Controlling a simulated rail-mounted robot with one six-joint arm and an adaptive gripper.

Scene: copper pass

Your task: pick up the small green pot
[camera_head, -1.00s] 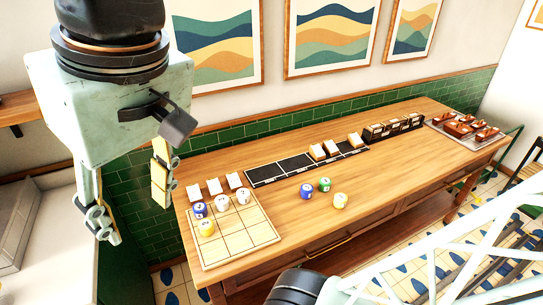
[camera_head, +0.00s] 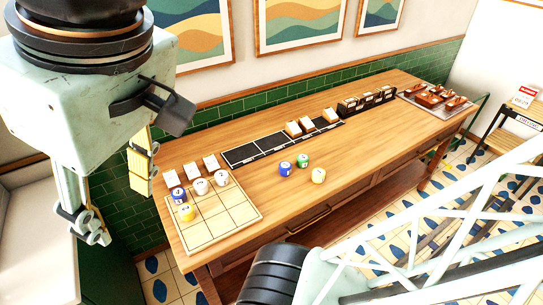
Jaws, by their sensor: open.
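The small green pot (camera_head: 302,160) stands on the wooden table (camera_head: 350,150), near its middle. My gripper (camera_head: 115,210) hangs at the left of the picture, large and near the camera. Its fingers are apart and I see nothing between them. It is well to the left of the green pot and does not touch it.
A wooden grid board (camera_head: 222,215) at the table's left end holds several pots. White cards stand behind it. A black tray strip (camera_head: 268,148) lies along the back, with a dark card box (camera_head: 367,101) beyond. A grey tray (camera_head: 408,97) with brown items is at the far right.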

